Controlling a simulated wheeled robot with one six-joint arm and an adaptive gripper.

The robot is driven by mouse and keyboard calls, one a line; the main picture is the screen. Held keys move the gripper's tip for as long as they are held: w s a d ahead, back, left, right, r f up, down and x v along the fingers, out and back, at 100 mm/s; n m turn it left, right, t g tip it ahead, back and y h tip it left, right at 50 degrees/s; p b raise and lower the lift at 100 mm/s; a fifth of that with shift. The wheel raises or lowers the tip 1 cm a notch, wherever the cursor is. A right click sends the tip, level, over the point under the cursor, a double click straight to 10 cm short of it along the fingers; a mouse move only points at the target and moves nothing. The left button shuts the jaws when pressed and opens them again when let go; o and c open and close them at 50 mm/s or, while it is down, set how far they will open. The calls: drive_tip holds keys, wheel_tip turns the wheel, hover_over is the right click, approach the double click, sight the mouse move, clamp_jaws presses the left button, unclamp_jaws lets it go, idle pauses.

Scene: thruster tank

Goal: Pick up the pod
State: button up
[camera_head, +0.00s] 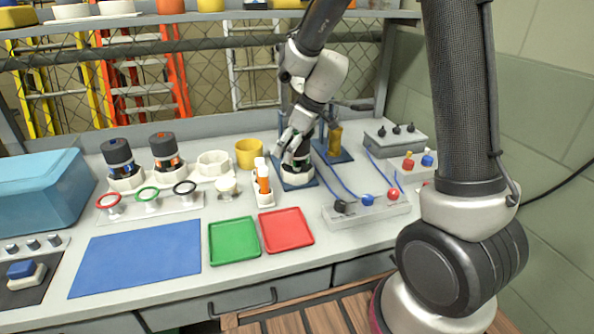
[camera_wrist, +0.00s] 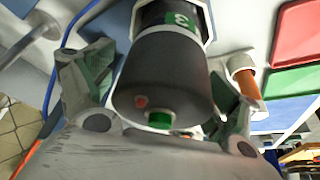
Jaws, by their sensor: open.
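A dark grey pod with a green label marked 3 (camera_wrist: 165,70) stands between my gripper's two fingers in the wrist view. In the head view this pod (camera_head: 298,160) is partly hidden by my gripper (camera_head: 293,142) and sits in a white holder (camera_head: 298,181) on a blue base. My gripper is open, with one finger on each side of the pod. I cannot tell whether either finger touches it. Two more dark-capped pods, a blue-marked one (camera_head: 118,154) and an orange-marked one (camera_head: 164,148), stand in white holders at the left.
An orange-and-white tube (camera_head: 263,180) stands in a holder just left of the pod. A control box with knobs and blue cables (camera_head: 366,208) is close at right. A yellow cup (camera_head: 248,153) and a white hex holder (camera_head: 213,164) are behind. Green (camera_head: 234,240) and red (camera_head: 286,230) trays lie in front.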

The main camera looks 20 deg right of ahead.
drive_tip(key=c, duration=1.7)
